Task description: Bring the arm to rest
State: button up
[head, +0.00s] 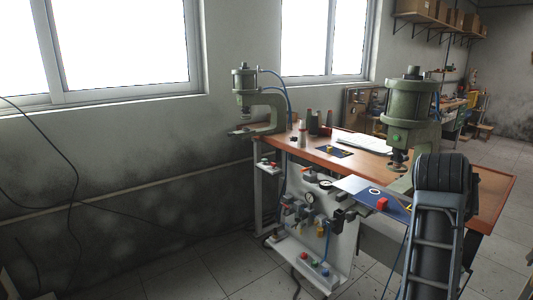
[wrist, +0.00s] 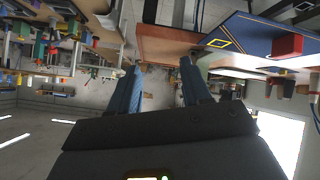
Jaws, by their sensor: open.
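My gripper (wrist: 160,66) shows in the wrist view with its two blue fingers apart and nothing between them. The room appears upside down in that view. My arm (head: 435,235) rises at the lower right of the head view, in front of the workbench (head: 490,205). The gripper's fingers cannot be made out in the head view. The fingers look clear of the bench in the wrist view.
Two green presses stand on the bench, one at the left (head: 268,110) and one near my arm (head: 405,125). A red block (head: 382,204) sits on a blue mat (head: 399,212); the block also shows in the wrist view (wrist: 288,45). A pneumatic panel (head: 315,225) fronts the bench. Floor is free at left.

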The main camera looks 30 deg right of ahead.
jog(key=s+a+f+n+t+y, duration=0.2)
jog(key=a+f+n+t, duration=0.45)
jog(key=a, duration=0.45)
jog(key=s+a+f+n+t+y, duration=0.2)
jog(key=a+f+n+t, duration=0.4)
jog(key=a, duration=0.4)
jog(key=s+a+r+y, duration=0.1)
jog(key=s+a+y, duration=0.2)
jog(key=s+a, duration=0.5)
jog(key=s+a+r+t+y, duration=0.1)
jog(key=s+a+y, duration=0.2)
jog(key=s+a, duration=0.6)
jog(key=shift+s+a+r, duration=0.25)
jog(key=shift+a, duration=0.55)
